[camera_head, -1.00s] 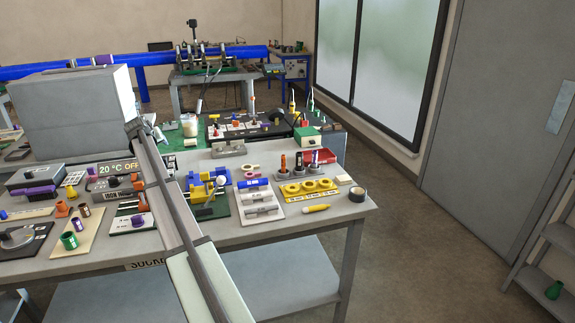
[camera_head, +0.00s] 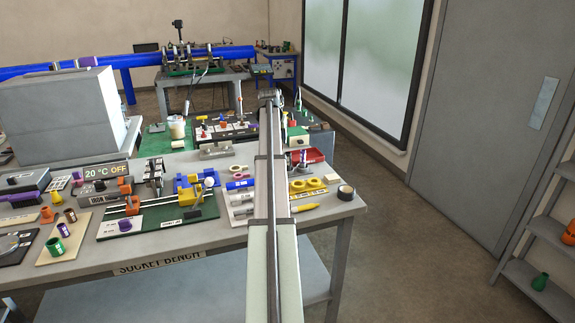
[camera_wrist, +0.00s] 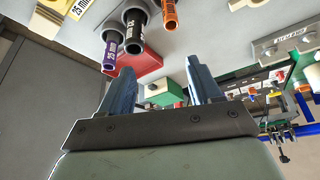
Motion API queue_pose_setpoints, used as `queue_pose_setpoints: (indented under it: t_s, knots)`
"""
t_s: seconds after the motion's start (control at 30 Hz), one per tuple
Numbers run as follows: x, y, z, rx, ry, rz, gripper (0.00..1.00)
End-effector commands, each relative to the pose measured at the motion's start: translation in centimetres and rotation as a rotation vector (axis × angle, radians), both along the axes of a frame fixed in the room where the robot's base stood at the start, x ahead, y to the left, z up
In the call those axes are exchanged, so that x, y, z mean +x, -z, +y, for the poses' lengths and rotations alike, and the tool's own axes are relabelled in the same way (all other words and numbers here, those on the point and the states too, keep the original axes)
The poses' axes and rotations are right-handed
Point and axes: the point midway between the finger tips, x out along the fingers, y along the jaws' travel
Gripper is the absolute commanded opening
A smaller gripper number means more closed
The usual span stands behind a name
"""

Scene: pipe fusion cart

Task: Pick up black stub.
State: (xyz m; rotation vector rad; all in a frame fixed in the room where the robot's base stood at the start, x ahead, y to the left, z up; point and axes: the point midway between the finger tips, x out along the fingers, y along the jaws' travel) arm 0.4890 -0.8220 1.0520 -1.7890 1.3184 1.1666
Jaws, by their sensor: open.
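The black stub (camera_wrist: 133,38) stands in a grey socket in the wrist view, between a purple stub (camera_wrist: 110,52) and an orange stub (camera_wrist: 170,15). It has white print along its side. My gripper (camera_wrist: 160,82) is open and empty, its two blue-grey fingers apart from the stub, which lies beyond the left finger in the picture. In the head view my gripper (camera_head: 271,97) is at the far end of the arm, above the back right of the bench. The arm hides much of the stub row there, and I cannot make out the black stub clearly.
A red tray (camera_wrist: 140,66) lies close to the stubs, with a green and white box (camera_wrist: 163,95) nearby. Yellow rings (camera_head: 308,185) and a roll of black tape (camera_head: 345,192) are on the bench (camera_head: 180,240). Open floor lies right of the bench.

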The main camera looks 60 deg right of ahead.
Motion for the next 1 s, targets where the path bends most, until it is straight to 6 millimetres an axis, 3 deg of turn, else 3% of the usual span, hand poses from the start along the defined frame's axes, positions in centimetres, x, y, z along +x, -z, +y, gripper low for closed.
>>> queue_pose_setpoints:
  t_s: [0.03, 0.1, 0.23, 0.47, 0.8, 1.0]
  knots:
    - [-1.6, -0.1, -0.5, 0.012, 0.020, -0.003, 0.63]
    - [-2.8, -0.2, -0.8, 0.026, 0.036, -0.006, 0.63]
    - [-4.1, -0.2, -1.2, 0.041, 0.052, -0.009, 0.63]
    - [-4.0, 1.4, -1.8, 0.044, 0.053, -0.009, 0.63]
    - [-3.4, 6.6, -3.8, 0.044, 0.053, -0.008, 0.63]
    - [-3.3, 7.9, -4.3, 0.042, 0.053, -0.009, 0.63]
